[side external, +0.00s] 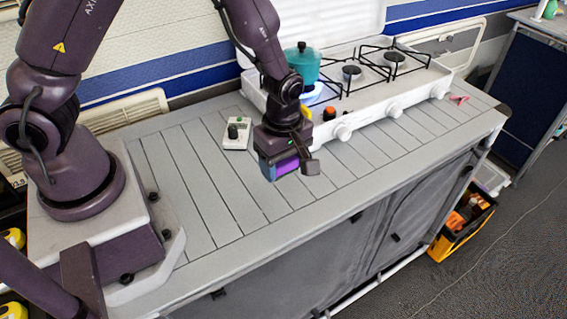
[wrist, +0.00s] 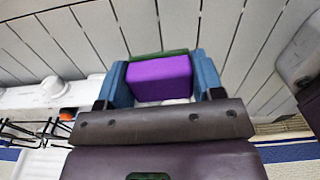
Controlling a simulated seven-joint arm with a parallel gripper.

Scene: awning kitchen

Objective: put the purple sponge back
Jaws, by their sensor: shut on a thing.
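The purple sponge (wrist: 160,78) has a dark green layer along one edge in the wrist view. It sits between the two blue fingers of my gripper (wrist: 161,84), which is shut on it. In the side external view my gripper (side external: 285,169) is low over the slatted grey counter, in front of the stove, and part of the purple sponge (side external: 288,163) shows between its fingers. I cannot tell whether the sponge touches the counter.
A white stove (side external: 365,102) with a teal pot (side external: 304,67) on its left burner stands behind my gripper. A small white device with a dark knob (side external: 236,133) lies to the left. A pink item (side external: 459,99) lies far right. The front counter is clear.

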